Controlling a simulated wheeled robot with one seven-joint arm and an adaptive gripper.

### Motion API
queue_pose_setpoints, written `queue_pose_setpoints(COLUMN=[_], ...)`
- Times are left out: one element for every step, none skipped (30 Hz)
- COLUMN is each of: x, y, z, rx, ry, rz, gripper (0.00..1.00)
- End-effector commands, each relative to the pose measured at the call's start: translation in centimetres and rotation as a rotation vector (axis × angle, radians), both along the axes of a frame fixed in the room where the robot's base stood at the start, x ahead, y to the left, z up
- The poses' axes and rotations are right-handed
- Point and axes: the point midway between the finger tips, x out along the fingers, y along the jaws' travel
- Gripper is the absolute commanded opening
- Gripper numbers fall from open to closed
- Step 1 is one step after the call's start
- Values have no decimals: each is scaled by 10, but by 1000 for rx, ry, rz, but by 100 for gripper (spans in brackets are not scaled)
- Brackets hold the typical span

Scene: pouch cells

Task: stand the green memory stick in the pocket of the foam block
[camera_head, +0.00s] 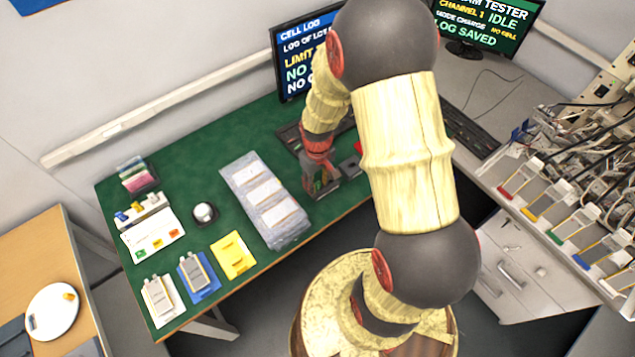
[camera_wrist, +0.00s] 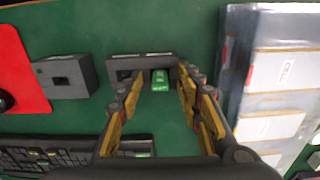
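The green memory stick (camera_wrist: 160,81) with white lettering shows in the wrist view, between the fingertips of my gripper (camera_wrist: 160,88). The fingers are open, with green table showing on both sides of the stick. The stick's far end meets a dark grey holder (camera_wrist: 124,65); I cannot tell how far it sits in it. A dark grey block (camera_wrist: 64,76) with a small dark opening, seemingly the foam block, stands to the left, apart from my gripper. In the head view my gripper (camera_head: 321,184) is low over the table, hiding the stick; the grey block (camera_head: 349,168) is just right of it.
A red mat (camera_wrist: 20,65) lies beyond the grey block, and a keyboard (camera_wrist: 60,155) lies near. Coloured plates (camera_head: 233,255) and a round pot (camera_head: 204,212) are farther left.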

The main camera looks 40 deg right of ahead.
Motion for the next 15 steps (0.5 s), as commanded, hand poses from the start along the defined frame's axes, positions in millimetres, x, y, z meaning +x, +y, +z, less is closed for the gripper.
queue_pose_setpoints(x=[0, 0, 1, 1, 1, 2, 2, 2, 2, 2, 2, 2, 1, 2, 1], y=[0, 0, 0, 0, 0, 0, -1, -1, 0, -1, -1, -1, 0, -1, 0], z=[1, 3, 5, 8, 12, 18, 23, 28, 36, 43, 49, 58, 64, 70, 78], rx=[0, 0, -1, -1, -1, -1, -2, -2, -2, -2, -2, -2, -2, -2, -2], ry=[-1, -1, -2, -3, -4, -4, -5, -6, -5, -7, -6, -6, -5, -6, -4], rz=[0, 0, 0, 0, 0, 0, 0, 0, 0, 0, 0, 0, 0, 0, 0], gripper=[36, 36, 36, 36, 36, 36, 36, 36, 36, 36, 36, 36, 36, 36, 36])
